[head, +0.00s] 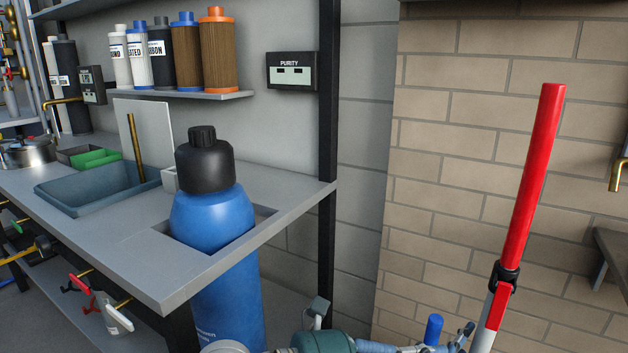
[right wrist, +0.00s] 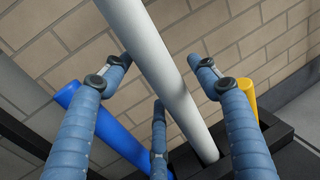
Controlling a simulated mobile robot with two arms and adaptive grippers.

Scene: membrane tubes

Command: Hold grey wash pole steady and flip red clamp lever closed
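The pole (head: 535,175) stands tilted at the right of the head view, red above and whitish below. A black clamp (head: 505,275) with a small red lever (head: 498,302) sits around it at the colour change. In the right wrist view the pale grey-white length of a pole (right wrist: 165,65) runs between my right fingers. My right gripper (right wrist: 165,62) is open around it, with gaps beside both side fingers.
A blue tube (head: 433,328) stands left of the pole; the right wrist view also shows a yellow tube (right wrist: 247,95) and a black base (right wrist: 245,150). A brick wall (head: 450,150) is behind. A bench (head: 110,235) holds a blue gas cylinder (head: 210,215) at left.

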